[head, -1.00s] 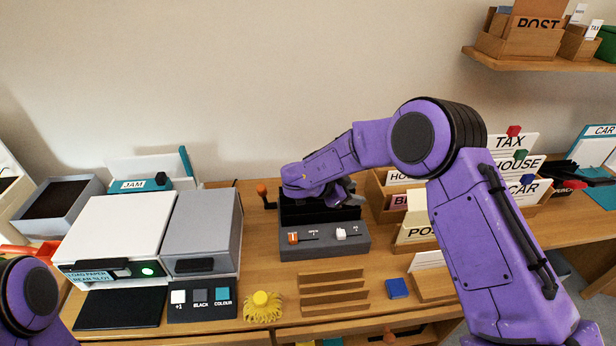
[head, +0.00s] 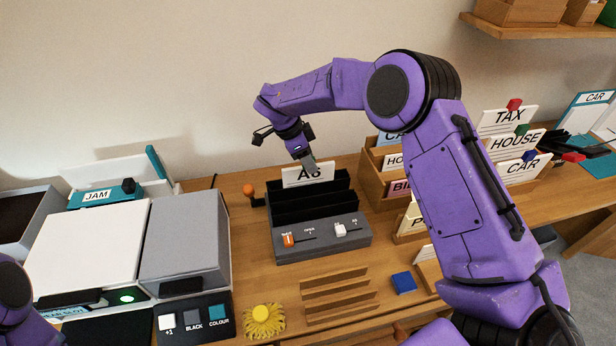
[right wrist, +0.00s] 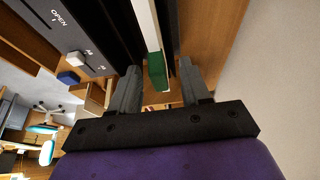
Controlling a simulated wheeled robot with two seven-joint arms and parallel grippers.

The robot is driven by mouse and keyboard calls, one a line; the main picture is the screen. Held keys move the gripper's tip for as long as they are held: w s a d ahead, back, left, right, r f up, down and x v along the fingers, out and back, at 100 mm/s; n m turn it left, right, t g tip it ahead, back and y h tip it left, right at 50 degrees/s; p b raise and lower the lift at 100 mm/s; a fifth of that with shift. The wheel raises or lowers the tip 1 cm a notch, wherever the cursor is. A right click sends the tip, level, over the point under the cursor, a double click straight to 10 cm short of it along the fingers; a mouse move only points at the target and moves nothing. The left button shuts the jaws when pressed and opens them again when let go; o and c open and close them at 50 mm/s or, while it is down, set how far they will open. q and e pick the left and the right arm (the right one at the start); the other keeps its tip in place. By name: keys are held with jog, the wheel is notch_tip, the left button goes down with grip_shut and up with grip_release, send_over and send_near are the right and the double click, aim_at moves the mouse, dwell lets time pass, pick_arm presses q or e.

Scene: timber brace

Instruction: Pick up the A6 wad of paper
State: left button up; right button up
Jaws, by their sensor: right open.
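The A6 wad of paper (head: 308,176) is a white sheet-like stack marked A6, standing upright in the rear of a black slotted holder (head: 316,234) with a grey front. My right gripper (head: 307,163) points down at the wad's top edge in the head view. In the right wrist view a white strip (right wrist: 145,28), which looks like the wad's edge, runs up from between the open fingers of my right gripper (right wrist: 163,88). A green piece (right wrist: 156,70) shows at its end. I cannot tell whether the fingers touch the wad. My left gripper is out of view.
A grey and white printer (head: 90,245) stands to the left. A wooden sorter (head: 375,182) with labelled cards stands right of the holder. A yellow tufted object (head: 263,320), a slatted wooden rack (head: 335,298) and a blue block (head: 403,283) lie in front.

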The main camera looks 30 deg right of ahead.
jog(key=shift+x, duration=1.15)
grip_shut()
jog(key=shift+r, duration=0.1)
